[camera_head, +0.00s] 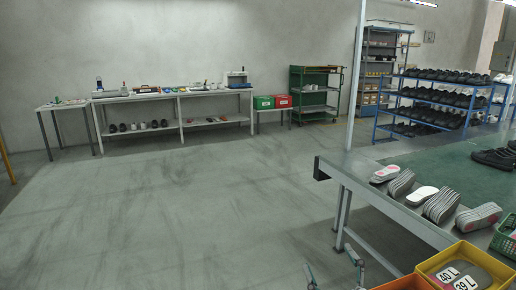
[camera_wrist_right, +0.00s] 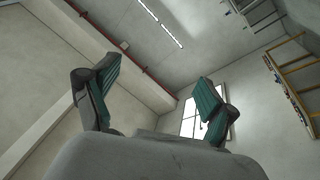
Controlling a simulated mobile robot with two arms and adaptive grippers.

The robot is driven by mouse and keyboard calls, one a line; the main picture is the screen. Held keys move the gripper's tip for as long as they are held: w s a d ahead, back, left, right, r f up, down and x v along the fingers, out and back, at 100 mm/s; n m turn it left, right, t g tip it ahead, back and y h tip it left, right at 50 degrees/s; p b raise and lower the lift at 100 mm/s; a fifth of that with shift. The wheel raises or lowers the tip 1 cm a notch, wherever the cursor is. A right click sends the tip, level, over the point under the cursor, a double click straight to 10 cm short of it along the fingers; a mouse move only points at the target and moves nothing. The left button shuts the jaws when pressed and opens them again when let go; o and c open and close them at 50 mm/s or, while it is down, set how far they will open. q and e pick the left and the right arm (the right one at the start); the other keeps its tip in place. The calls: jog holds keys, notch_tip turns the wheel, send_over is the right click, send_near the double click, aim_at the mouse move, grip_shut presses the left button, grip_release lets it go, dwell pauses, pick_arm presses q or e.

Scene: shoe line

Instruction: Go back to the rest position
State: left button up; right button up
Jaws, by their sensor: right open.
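My right gripper (camera_head: 333,268) shows at the bottom edge of the head view, left of the yellow bin and in front of the workbench. Its two teal-padded fingers are spread apart with nothing between them. My left gripper is not in view.
A metal workbench (camera_head: 352,178) with stacked soles (camera_head: 441,206) stands at right. A yellow bin (camera_head: 483,258) with labelled grey pieces and a green basket (camera_head: 505,238) are at its near end. Shoe racks (camera_head: 440,100) stand behind. The floor (camera_head: 190,215) at left is clear.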

jog(key=s+d+f+m+g+h, duration=0.4)
jog(key=f, duration=0.4)
jog(key=s+d+f+m+g+h, duration=0.3)
jog(key=s+d+f+h, duration=0.1)
jog(key=f, duration=0.3)
jog(key=s+a+f+g+y, duration=0.1)
jog(key=s+f+g, duration=0.45)
jog(key=s, duration=0.45)
jog(key=s+a+f+g+y, duration=0.1)
jog(key=s+f+g, duration=0.45)
jog(key=s, duration=0.35)
jog(key=s+f+x, duration=0.1)
jog(key=s+x, duration=0.2)
jog(key=x, duration=1)
jog(key=s+d+x, duration=0.1)
jog(key=s+x, duration=0.2)
jog(key=x, duration=1)
jog(key=s+d+f+g, duration=0.1)
jog(key=s+d+f, duration=0.1)
jog(key=s+f, duration=1.3)
jog(key=shift+s+d+f+n, duration=0.3)
jog(key=shift+s, duration=0.25)
